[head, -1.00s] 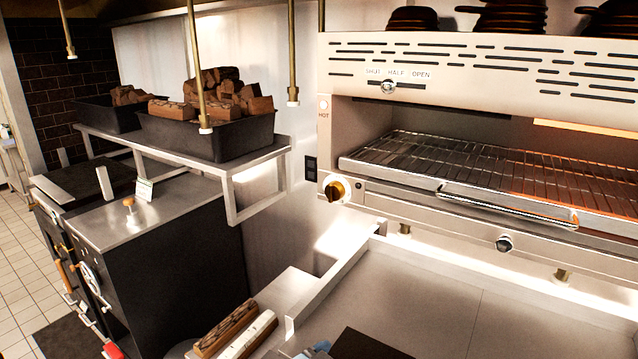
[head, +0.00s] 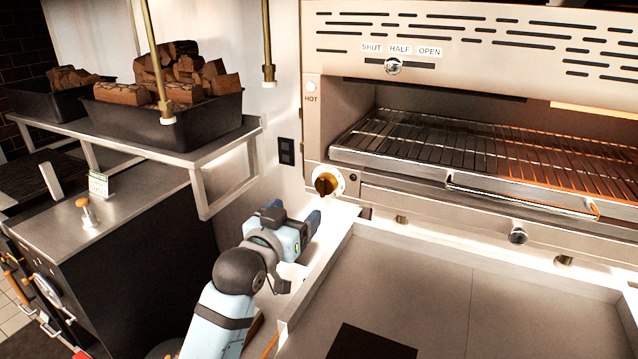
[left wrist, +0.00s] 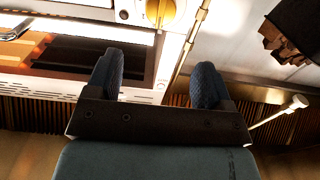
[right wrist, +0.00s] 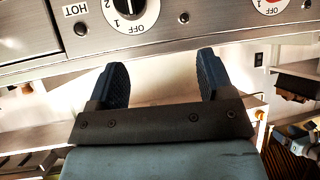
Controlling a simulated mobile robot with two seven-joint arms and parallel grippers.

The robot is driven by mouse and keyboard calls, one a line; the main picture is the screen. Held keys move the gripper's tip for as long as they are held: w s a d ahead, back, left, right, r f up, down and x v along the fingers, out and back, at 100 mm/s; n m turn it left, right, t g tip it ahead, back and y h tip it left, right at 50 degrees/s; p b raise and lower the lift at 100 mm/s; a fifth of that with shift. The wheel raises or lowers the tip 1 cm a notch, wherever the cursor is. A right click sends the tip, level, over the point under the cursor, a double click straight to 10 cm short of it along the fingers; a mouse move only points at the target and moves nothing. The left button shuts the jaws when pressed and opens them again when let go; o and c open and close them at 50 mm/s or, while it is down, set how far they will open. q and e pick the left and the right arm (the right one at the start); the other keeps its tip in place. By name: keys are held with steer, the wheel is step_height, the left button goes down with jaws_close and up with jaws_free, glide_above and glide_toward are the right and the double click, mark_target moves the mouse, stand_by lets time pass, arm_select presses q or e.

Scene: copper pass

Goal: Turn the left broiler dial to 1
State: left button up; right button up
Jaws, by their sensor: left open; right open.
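The left broiler dial (head: 325,184) is a brass-coloured knob on a pale round plate at the broiler's lower left corner, below the HOT lamp. Its number marks are too small to read. The dial also shows at the top of the left wrist view (left wrist: 160,12), cut off by the frame edge. My left gripper (head: 292,213) is open and empty, below and left of the dial and apart from it. My right gripper (right wrist: 158,72) is open and empty; it is outside the head view. Its camera shows a black dial (right wrist: 130,12) marked OFF, 1 and 2, upside down, beyond the fingers.
The broiler's rack (head: 470,155) sticks out at right, with a handle bar in front. A shut/half/open slider (head: 393,66) is above. A steel counter with raised rims (head: 430,290) lies below.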

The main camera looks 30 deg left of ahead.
mark_target(321, 187)
arm_select(q)
steer(key=w+p, duration=0.1)
steer(key=w, duration=0.6)
steer(key=w+p, duration=0.1)
steer(key=w, duration=0.3)
steer(key=shift+w+a+p, duration=0.1)
steer(key=shift+a+p, duration=0.2)
steer(key=shift+w, duration=0.55)
steer(key=shift+a, duration=0.1)
steer(key=c, duration=0.9)
